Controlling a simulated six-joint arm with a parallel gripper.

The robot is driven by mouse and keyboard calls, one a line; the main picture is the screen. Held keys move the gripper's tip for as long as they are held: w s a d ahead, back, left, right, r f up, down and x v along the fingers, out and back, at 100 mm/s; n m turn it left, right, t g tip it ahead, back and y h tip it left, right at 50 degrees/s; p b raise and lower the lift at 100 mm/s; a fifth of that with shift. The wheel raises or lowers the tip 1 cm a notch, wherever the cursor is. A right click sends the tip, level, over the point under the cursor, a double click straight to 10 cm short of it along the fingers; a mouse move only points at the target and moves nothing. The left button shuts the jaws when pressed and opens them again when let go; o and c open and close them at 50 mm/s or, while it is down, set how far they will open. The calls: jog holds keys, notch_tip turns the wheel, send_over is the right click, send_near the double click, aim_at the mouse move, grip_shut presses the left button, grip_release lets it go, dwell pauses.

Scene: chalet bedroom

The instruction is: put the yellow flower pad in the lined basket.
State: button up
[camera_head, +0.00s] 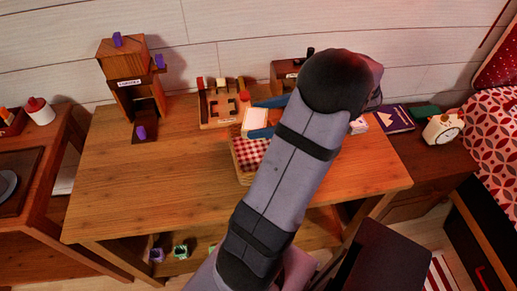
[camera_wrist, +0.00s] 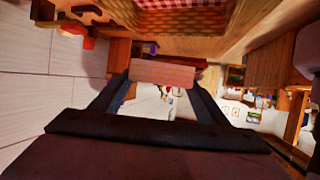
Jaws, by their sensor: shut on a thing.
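My gripper (camera_head: 258,119), with blue fingers, is shut on a pale cream pad (camera_head: 254,121) in the head view. In the wrist view the gripper (camera_wrist: 163,76) holds the same pad (camera_wrist: 162,72), edge-on with a peach, finely striped side. No flower shows on it, so I cannot confirm it is the yellow flower pad. The wicker basket (camera_head: 237,165) with a red-checked lining (camera_head: 250,150) stands on the table, and the pad appears above its back part in the head view. My arm covers the basket's right side. The basket (camera_wrist: 195,46) also fills the wrist view's top.
A wooden tower (camera_head: 125,75) with purple pieces stands at the table's back left. A wooden tray (camera_head: 222,123) with coloured pieces sits behind the basket. A dark book (camera_head: 394,119) and a clock (camera_head: 443,129) lie to the right. The table's left front (camera_head: 150,190) is clear.

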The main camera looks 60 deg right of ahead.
jog(key=shift+f, duration=4.65)
jog(key=shift+a+f, duration=0.1)
jog(key=shift+f, duration=0.55)
jog(key=o, duration=1)
jog(key=shift+s, duration=0.1)
jog(key=shift+o, duration=0.2)
jog(key=shift+r, duration=0.6)
jog(key=b+v, duration=0.1)
jog(key=v, duration=1.1)
